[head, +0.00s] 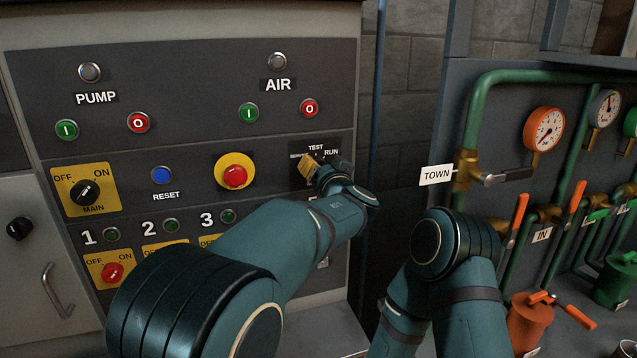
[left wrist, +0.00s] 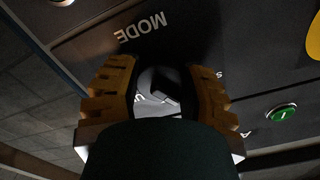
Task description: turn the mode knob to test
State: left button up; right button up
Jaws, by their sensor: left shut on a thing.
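The mode knob (left wrist: 160,85) is a dark round knob with a grey bar, seen between my left fingers in the left wrist view. The MODE label (left wrist: 142,32) reads upside down beside it. In the head view the TEST label (head: 316,148) and the RUN label (head: 331,152) show above my left gripper (head: 315,163), which covers the knob there. My left gripper, with yellow ridged fingers, is shut on the knob, a finger on each side. Which mark the knob points at cannot be told. My right arm shows at the lower right, its gripper out of view.
The grey control panel (head: 190,135) carries a red emergency button (head: 235,176) on yellow, a blue reset button (head: 162,175) and a MAIN switch (head: 86,192) to the left. Green pipes (head: 472,110) with gauges and orange valve handles stand to the right.

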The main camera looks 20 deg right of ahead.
pick_arm(q)
jog(key=shift+a+m+b, duration=0.1)
jog(key=shift+m+b, duration=1.1)
jog(key=shift+r+m+b, duration=0.1)
jog(key=shift+m+b, duration=0.9)
jog(key=shift+m, duration=0.8)
jog(key=o, duration=1.2)
jog(key=shift+w, duration=0.1)
jog(key=s, duration=1.2)
jog(key=shift+d, duration=0.25)
